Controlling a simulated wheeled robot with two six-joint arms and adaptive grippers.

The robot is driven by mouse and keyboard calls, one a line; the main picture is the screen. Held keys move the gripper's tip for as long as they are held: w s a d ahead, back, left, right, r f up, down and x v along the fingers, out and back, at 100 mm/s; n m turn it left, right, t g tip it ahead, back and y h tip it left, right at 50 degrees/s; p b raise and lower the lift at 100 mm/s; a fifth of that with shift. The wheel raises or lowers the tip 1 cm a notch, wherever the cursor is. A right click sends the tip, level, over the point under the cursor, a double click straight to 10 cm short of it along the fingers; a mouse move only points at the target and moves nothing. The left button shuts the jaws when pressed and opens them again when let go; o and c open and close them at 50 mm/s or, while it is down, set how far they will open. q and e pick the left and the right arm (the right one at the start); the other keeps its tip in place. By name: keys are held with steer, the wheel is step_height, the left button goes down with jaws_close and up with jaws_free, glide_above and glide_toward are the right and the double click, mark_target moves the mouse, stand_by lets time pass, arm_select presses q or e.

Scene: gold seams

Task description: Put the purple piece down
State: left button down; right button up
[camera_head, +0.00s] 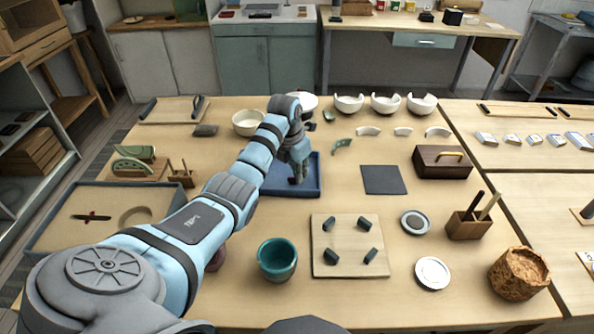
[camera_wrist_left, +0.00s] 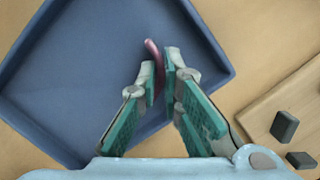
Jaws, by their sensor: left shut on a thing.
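My left gripper (camera_wrist_left: 161,82) is shut on the purple piece (camera_wrist_left: 154,58), a thin, curved, pinkish-purple shard standing up between the fingertips in the left wrist view. The gripper points down over the blue tray (camera_wrist_left: 60,85), near one of its walls. I cannot tell whether the piece touches the tray floor. In the head view the left gripper (camera_head: 298,178) is over the right part of the blue tray (camera_head: 275,192), and the piece is hidden there. The tray floor that shows is bare. My right gripper is not in view.
A wooden board with dark pegs (camera_head: 350,262) and a teal cup (camera_head: 277,262) stand nearer me. A dark square mat (camera_head: 383,180) lies right of the tray. White broken bowls (camera_head: 386,104) and a green shard (camera_head: 342,144) lie farther back. A wooden box (camera_head: 442,166) stands at right.

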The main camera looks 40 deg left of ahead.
arm_select(q)
steer(key=c, duration=1.8)
jaws_free()
steer(key=shift+s, duration=0.1)
steer(key=shift+o, duration=0.2)
steer(key=shift+r, duration=0.35)
steer(key=p+v, duration=0.2)
steer(key=v, duration=0.9)
steer(key=shift+r, duration=0.2)
steer(key=shift+p, duration=0.3)
